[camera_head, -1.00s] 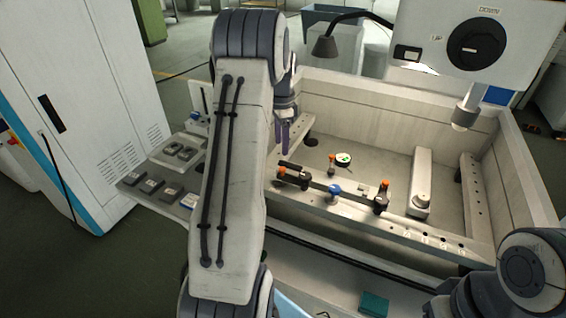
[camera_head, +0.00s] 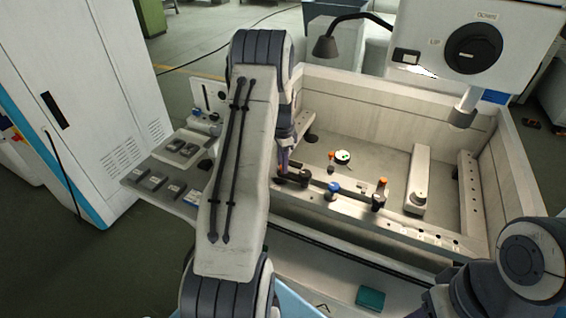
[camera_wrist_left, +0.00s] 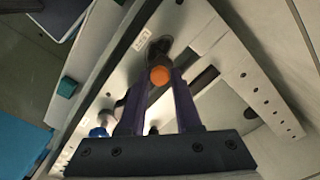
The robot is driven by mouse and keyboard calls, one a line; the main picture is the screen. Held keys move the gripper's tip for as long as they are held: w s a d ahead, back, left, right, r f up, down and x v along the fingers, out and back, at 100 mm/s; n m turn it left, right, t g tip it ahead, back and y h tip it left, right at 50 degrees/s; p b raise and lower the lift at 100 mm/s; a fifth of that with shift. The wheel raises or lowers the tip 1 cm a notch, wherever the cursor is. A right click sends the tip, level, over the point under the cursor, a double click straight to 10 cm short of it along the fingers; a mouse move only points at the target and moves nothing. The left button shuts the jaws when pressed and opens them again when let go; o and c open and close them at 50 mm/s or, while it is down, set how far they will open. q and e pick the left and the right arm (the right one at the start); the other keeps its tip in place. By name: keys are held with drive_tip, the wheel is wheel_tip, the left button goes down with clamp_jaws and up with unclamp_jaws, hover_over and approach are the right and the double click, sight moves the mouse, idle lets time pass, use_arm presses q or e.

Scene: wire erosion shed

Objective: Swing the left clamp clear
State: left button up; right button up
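The left clamp shows as a dark arm (camera_head: 297,178) on the near rail of the tank in the head view, its top mostly hidden by my left gripper. In the left wrist view its orange knob (camera_wrist_left: 160,75) lies between the tips of my left gripper (camera_wrist_left: 159,80). The two purple fingers stand apart on either side of the knob; I cannot tell whether they touch it. In the head view my left gripper (camera_head: 284,160) points down over the clamp, partly hidden by my arm. My right arm shows at lower right, its gripper out of view.
A blue knob (camera_head: 333,188) and a second clamp with an orange knob (camera_head: 381,186) stand to the right along the rail. A round part with green marks (camera_head: 343,157) lies behind. The machine head (camera_head: 463,112) hangs above the tank's right side. A teal box (camera_head: 370,298) sits in front.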

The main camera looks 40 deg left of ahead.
use_arm(q)
clamp_jaws()
idle(1.2)
